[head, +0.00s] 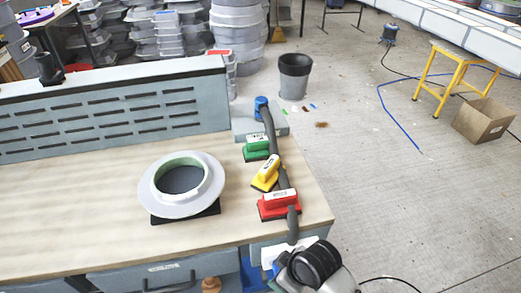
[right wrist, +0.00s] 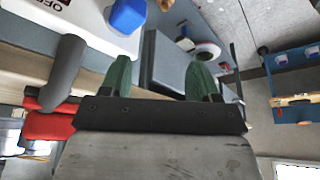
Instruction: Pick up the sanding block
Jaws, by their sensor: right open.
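Several blocks lie in a row near the right edge of the wooden bench in the head view: a green sanding block (head: 257,147), a yellow sanding block (head: 265,174) and a red sanding block (head: 279,205). A dark grey hose (head: 271,130) runs along their right side. My right gripper (right wrist: 159,78) is open, its two green fingers apart with nothing held between them. A red object (right wrist: 48,125) shows at the left of the wrist view; I cannot tell if it is the red block. My left gripper is not in view.
A white ring-shaped mould (head: 207,190) sits on the bench (head: 70,215) left of the blocks. A slotted grey panel (head: 110,115) stands behind. The bench's left side is clear.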

